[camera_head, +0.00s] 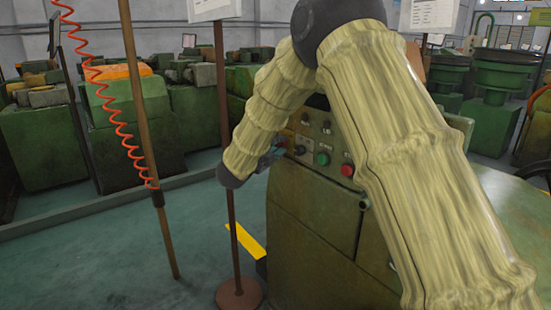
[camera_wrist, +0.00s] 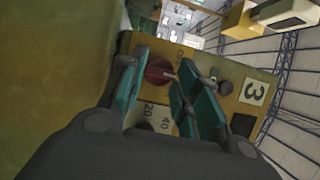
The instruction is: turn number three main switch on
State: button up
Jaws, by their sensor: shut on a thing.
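A dark red rotary switch knob (camera_wrist: 158,71) sits on a worn yellow panel (camera_wrist: 225,82) in the wrist view. In the head view my gripper (camera_head: 270,156) is small and mostly hidden by my arm at the left edge of the green machine (camera_head: 310,235).
A small grey knob (camera_wrist: 222,87) lies to the right. The machine front has a green button (camera_head: 322,158) and a red button (camera_head: 347,170). A post on a round base (camera_head: 238,293) stands near my wrist.

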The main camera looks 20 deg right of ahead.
jog(key=shift+f+m+t+h+b, duration=0.1)
jog(key=shift+f+m+h+b, duration=0.2)
jog(key=shift+m+b, duration=1.35)
jog(key=shift+f+m+t+h+b, duration=0.1)
jog(key=shift+f+m+h+b, duration=0.3)
jog(key=shift+b, duration=2.5)
jog(key=shift+f+m+t+h+b, duration=0.1)
jog(key=shift+m+h+b, duration=0.3)
jog(key=shift+m+b, duration=1.3)
jog(key=m+b, duration=0.1)
jog(key=b, duration=0.3)
jog(key=shift+w+r+h+b, duration=0.1)
jog(key=shift+h+b, duration=0.25)
jog(key=shift+h, duration=0.05)
jog(key=shift+a+r+m+h+b, duration=0.15)
jog(key=shift+m+h+b, duration=0.15)
jog(key=shift+m+b, duration=0.4)
jog(key=o, duration=1)
jog(key=shift+r, duration=0.1)
jog(key=v, duration=1.1)
jog(key=shift+s+a, duration=0.2)
jog(key=shift+a, duration=0.2)
